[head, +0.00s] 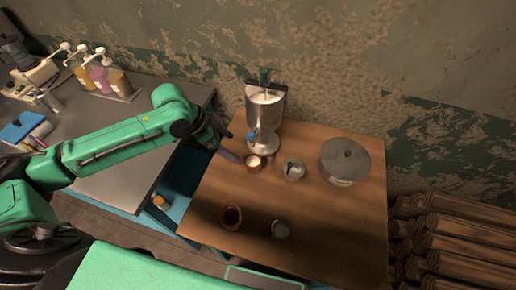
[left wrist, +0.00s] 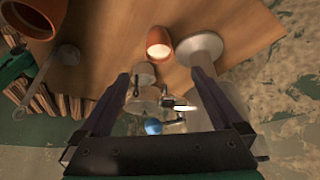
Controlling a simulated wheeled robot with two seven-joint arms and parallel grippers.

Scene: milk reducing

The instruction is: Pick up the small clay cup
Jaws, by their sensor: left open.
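A small clay cup (head: 254,163) with pale contents stands on the wooden table (head: 330,235), in front of the metal dispenser (head: 264,118). It shows as an orange-brown cup in the left wrist view (left wrist: 158,42). A second clay cup (head: 231,217), dark inside, stands nearer the front edge; a large brown cup (left wrist: 32,14) at the top left of the wrist view looks like it. My left gripper (head: 232,147) is open and empty, just left of the small cup. In the wrist view its fingers (left wrist: 161,76) are spread, with the cup beyond their tips. My right gripper is not seen.
Another small metal vessel (head: 280,229) is near the front. A grey counter (head: 115,185) with pump bottles lies left. The table's middle is clear.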

